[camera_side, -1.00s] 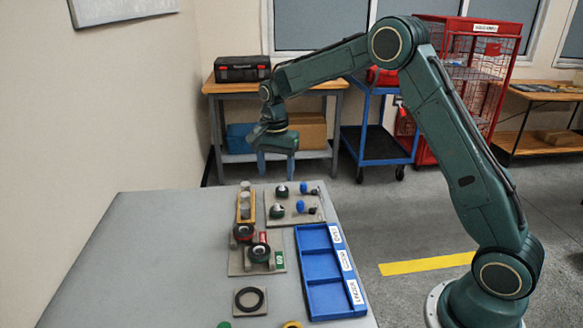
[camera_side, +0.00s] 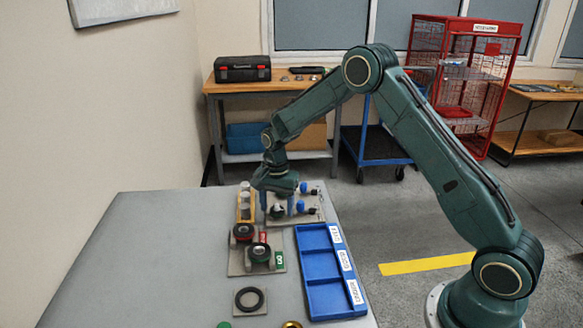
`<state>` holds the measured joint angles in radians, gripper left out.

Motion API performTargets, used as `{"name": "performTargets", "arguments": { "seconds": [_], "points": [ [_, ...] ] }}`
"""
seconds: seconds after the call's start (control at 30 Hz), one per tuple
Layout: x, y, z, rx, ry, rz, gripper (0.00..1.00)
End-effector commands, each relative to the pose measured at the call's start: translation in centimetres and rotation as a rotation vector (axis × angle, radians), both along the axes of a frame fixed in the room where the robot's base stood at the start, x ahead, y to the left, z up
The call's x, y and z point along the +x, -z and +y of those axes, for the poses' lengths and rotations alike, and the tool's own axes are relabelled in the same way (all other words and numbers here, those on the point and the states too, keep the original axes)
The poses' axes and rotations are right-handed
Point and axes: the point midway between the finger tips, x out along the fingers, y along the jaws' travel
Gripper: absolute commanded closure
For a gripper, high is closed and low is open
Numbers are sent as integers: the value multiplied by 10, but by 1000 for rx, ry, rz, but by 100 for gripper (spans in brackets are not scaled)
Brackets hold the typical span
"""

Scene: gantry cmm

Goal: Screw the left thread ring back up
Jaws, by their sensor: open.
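Two dark ring-shaped parts sit on a small grey stand (camera_side: 238,268): the left ring (camera_side: 243,232) has a red tag beside it, and the right ring (camera_side: 259,253) has a green tag. I cannot tell how far either is screwed. My gripper (camera_side: 278,209) points down over the grey plate (camera_side: 308,216) behind this stand. My gripper is apart from both tagged rings.
A yellow rack (camera_side: 246,208) with pale cylinders stands left of my gripper. Blue and black parts (camera_side: 312,210) share the plate. A blue labelled tray (camera_side: 318,266) lies to the right. A black ring (camera_side: 249,300) lies on a front plate. The table's left side is clear.

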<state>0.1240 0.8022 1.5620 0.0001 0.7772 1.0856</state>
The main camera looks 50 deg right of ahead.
Motion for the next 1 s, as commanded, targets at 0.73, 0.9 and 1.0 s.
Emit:
{"name": "performTargets", "arguments": {
  "seconds": [0.73, 0.9, 1.0],
  "points": [
    [0, 0, 0, 0, -12, 1, 85],
    [0, 0, 0, 0, -57, 1, 85],
    [0, 0, 0, 0, -102, 0, 85]
  ]
}}
